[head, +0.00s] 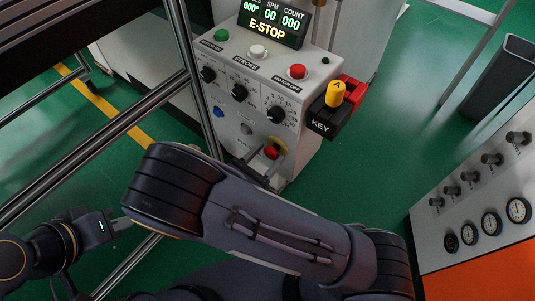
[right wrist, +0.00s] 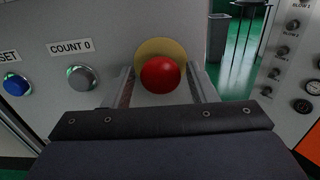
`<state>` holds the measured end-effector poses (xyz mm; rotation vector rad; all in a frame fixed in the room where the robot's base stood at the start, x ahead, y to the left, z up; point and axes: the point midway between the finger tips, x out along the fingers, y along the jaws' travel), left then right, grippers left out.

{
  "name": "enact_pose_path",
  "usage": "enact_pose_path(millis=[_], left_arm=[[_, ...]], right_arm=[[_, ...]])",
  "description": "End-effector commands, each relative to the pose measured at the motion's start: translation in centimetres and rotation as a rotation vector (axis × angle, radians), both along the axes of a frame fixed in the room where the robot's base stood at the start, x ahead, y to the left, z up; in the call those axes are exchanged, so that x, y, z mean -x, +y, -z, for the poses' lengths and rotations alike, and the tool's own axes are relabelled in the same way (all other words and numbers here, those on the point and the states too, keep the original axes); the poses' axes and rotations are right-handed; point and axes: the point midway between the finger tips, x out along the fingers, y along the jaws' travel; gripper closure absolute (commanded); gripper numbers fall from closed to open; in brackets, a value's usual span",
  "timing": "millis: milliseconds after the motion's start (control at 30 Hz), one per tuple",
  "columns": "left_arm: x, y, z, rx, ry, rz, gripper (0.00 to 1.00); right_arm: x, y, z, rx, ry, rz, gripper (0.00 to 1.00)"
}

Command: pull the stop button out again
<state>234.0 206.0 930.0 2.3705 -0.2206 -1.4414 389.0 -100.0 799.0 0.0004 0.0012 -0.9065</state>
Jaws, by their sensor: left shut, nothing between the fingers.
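The red stop button (head: 271,152) with its yellow ring sits low on the front of the pale control box (head: 300,150). In the right wrist view the button (right wrist: 160,74) is in front of the yellow plate (right wrist: 177,49). My right gripper (right wrist: 164,86) is open, with one finger on each side of the button and a gap visible at both sides. My right forearm hides most of that gripper in the head view. My left gripper (head: 122,223) is shut and empty at the lower left, away from the box. The display (head: 272,22) reads E-STOP.
The box has black knobs (head: 239,93), a blue button (head: 218,112), a grey button (right wrist: 82,77) and a yellow key switch (head: 336,94). Metal rails (head: 187,50) stand at left. A gauge panel (head: 480,190) is at right, with green floor (head: 410,130) between.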

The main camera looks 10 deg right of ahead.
Motion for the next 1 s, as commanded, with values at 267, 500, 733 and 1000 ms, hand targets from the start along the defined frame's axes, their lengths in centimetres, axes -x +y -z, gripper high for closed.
enact_pose_path(millis=[267,500,733,1000], left_arm=[[0.0,0.0,0.0,0.0,0.0,0.0,1.0],[0.0,0.0,0.2,0.0,0.0,0.0,1.0],[0.0,0.0,0.5,0.0,0.0,0.0,1.0],[0.0,0.0,0.6,0.0,0.0,0.0,1.0]], right_arm=[[-0.1,-0.1,0.0,0.001,-0.001,0.001,0.4],[1.1,1.6,0.0,0.0,-0.002,-0.002,0.4],[3.5,4.7,0.1,-0.001,-0.001,-0.003,0.4],[4.8,6.1,0.0,0.001,-0.001,0.001,0.4]])
